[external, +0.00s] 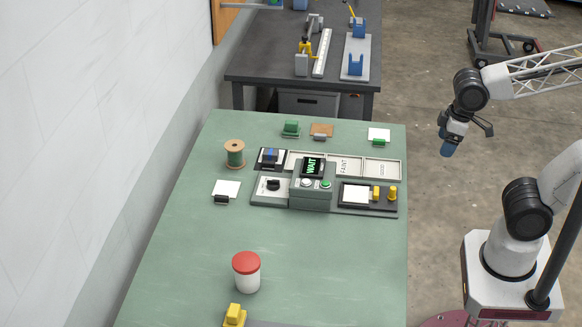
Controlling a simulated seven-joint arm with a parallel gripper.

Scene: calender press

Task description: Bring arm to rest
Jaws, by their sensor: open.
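My gripper (447,149) hangs at the right in the external view, over the floor beyond the table's right edge. It is open, small in the picture, and nothing shows between its fingers. It is apart from everything on the green table (310,255). The calender press (311,186) stands on the table with a small screen reading "WAIT" in green. A dark panel with a white card (356,194) and yellow parts lies at its right. A panel with a black knob (273,184) is at its left.
A red-lidded white jar (246,272) and a yellow block (235,315) stand near the front. A wooden spool (234,154) stands at the left, and clips with cards lie around the press. A dark bench (275,70) stands behind. The floor around my gripper is clear.

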